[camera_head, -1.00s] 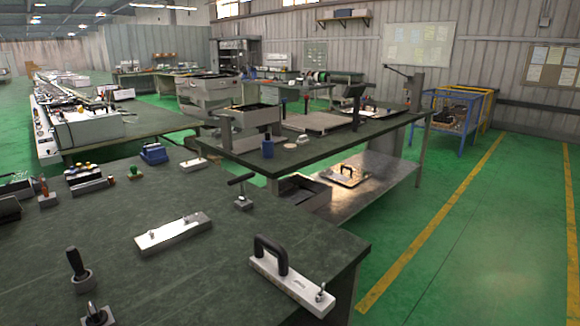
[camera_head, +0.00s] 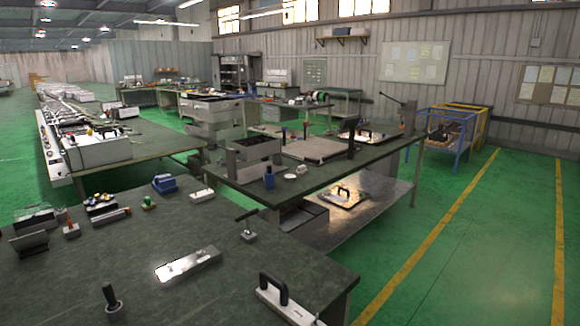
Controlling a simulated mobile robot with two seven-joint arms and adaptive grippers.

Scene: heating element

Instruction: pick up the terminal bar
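Two pale metal bars lie on the near dark green table (camera_head: 120,235); I cannot tell for certain which is the terminal bar. One is a flat silver bar (camera_head: 188,266) with small fittings on top, lying near the middle of the table. The other is a bar with a black arched handle (camera_head: 288,305), near the front right corner, its near end cut off by the bottom edge of the view. Neither of my grippers shows, and nothing touches either bar.
A black-handled tool (camera_head: 112,302) stands at the near left. A T-handled piece (camera_head: 248,227), a blue piece (camera_head: 164,184) and small parts stand farther back. A second workbench (camera_head: 330,160) stands behind. Open green floor (camera_head: 480,265) lies to the right.

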